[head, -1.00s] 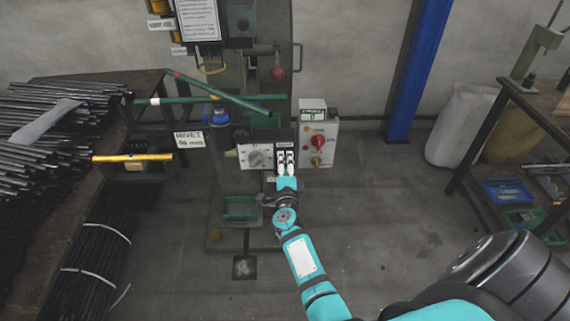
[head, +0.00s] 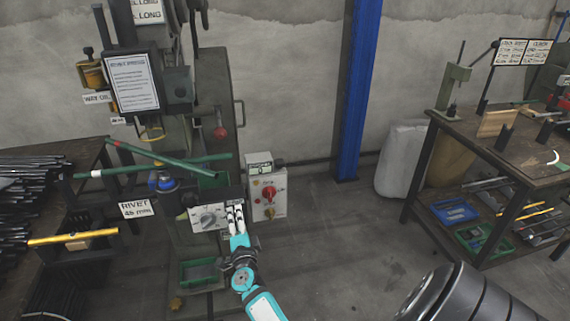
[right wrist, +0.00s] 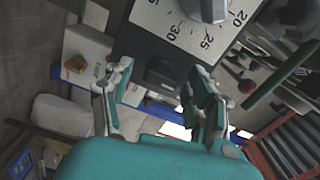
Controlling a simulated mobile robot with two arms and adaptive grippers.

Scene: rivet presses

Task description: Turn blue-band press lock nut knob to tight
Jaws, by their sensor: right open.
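The press (head: 215,110) stands left of centre in the head view, with a blue part (head: 165,184) under its green bars. A grey dial on a white scale plate (head: 192,221) is on its front; the plate also shows in the right wrist view (right wrist: 160,20). Just past the plate's edge is a small dark ridged knob (right wrist: 163,76); I cannot read its label or its setting. My right gripper (head: 235,214) is at the plate's right end. In the wrist view its open fingers (right wrist: 163,78) appear on either side of the dark knob, with visible gaps. My left gripper is out of view.
A white control box (head: 280,207) with red and yellow knobs is close to the right of my right gripper. A bench with rods (head: 90,155) stands at left, a bench with trays (head: 440,120) at right. Open floor (head: 350,250) lies between.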

